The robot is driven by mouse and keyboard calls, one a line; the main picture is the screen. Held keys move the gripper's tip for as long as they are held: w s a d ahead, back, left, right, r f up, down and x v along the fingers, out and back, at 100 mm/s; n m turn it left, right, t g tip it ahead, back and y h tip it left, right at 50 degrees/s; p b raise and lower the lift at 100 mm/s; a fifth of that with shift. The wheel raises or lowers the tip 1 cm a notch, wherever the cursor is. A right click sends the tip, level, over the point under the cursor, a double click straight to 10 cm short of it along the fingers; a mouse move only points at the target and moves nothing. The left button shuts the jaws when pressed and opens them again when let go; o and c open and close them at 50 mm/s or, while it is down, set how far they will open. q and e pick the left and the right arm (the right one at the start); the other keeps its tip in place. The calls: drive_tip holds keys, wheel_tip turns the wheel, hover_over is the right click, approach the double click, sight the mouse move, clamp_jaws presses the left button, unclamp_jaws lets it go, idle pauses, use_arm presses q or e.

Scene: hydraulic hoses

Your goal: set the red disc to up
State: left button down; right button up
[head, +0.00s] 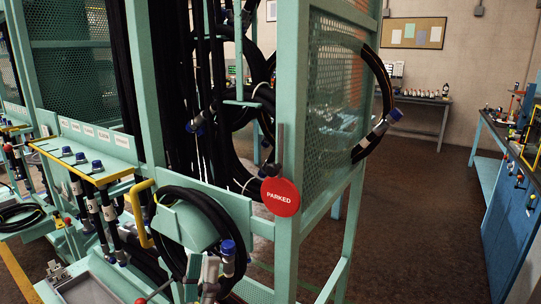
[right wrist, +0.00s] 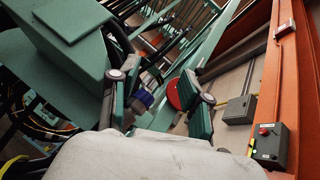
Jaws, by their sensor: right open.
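The red disc (head: 280,197), marked PARKED in white, is at the front corner post of the teal rack in the head view. A grey upright rod (head: 280,145) stands just above it. In the right wrist view the disc (right wrist: 183,91) shows beyond my right gripper (right wrist: 158,78), partly covered by one finger. That gripper is open, its fingers apart. I see no contact with the disc. My left gripper is not in view.
Black hoses (head: 185,100) hang inside the rack, and a looped hose (head: 385,90) sticks out on its right side. A yellow handle (head: 138,212) is at the left. A blue bench (head: 510,190) stands at the right. The floor (head: 420,220) between is clear.

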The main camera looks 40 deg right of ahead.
sight(270, 173)
drive_tip(key=s+d+r+m+g+h, duration=0.4)
drive_tip(key=s+r+m+g+h, duration=0.25)
drive_tip(key=m+g, duration=0.6)
drive_tip(key=shift+m+t, duration=0.55)
drive_tip(key=shift+t, duration=0.3)
drive_tip(key=p+x, duration=0.2)
drive_tip(key=x, duration=0.2)
drive_tip(key=p+x, duration=0.3)
drive_tip(key=x, duration=0.2)
drive_tip(key=p+x, duration=0.2)
drive_tip(key=x, duration=0.2)
drive_tip(key=shift+w+d+p, duration=0.15)
drive_tip(key=shift+w+p, duration=0.25)
drive_tip(key=shift+w, duration=0.05)
drive_tip(key=shift+w+d+r, duration=0.15)
drive_tip(key=shift+d+r, duration=0.1)
drive_tip(key=shift+d, duration=0.15)
clamp_jaws()
